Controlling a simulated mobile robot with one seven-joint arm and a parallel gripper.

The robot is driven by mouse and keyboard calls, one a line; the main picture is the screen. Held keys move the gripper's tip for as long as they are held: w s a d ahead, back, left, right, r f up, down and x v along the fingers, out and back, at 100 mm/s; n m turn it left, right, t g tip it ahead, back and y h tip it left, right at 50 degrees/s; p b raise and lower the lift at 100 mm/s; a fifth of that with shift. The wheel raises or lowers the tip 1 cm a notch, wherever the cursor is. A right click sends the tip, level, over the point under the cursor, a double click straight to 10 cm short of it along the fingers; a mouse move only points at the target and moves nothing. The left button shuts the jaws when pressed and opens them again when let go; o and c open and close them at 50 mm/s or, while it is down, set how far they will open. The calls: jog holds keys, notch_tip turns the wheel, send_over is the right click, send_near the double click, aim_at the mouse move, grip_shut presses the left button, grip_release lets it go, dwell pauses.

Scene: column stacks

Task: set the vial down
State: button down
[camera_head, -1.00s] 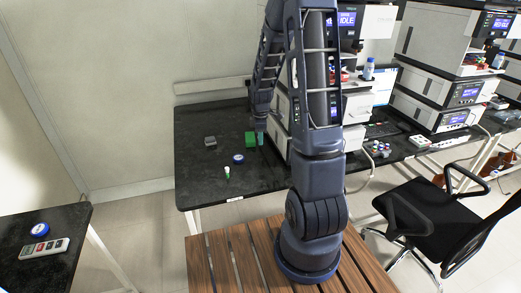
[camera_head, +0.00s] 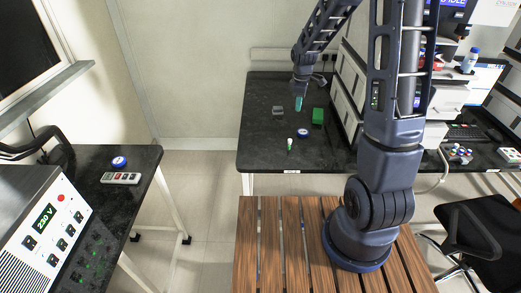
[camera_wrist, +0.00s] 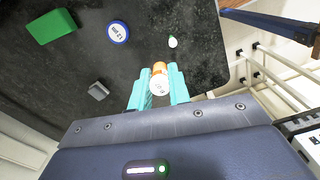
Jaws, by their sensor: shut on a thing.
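My gripper (camera_wrist: 160,88) has teal fingers and is shut on an orange vial (camera_wrist: 160,70) with a white end. In the wrist view the vial sits between the fingertips, with the dark tabletop beyond it. In the head view my gripper (camera_head: 299,103) is over the far part of the black table (camera_head: 262,150), between a grey block and a green block. The vial cannot be made out there. I cannot tell how high it is above the table.
Instruments (camera_head: 348,95) stand along the right. The table's front left area is clear.

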jog(key=s+a, duration=0.2)
jog(key=a, duration=1.4)
jog(key=f, duration=2)
jog(key=shift+s+a, duration=0.1)
jog(key=shift+a, duration=0.1)
jog(key=c, duration=1.3)
grip_release()
jog(key=shift+f, duration=0.1)
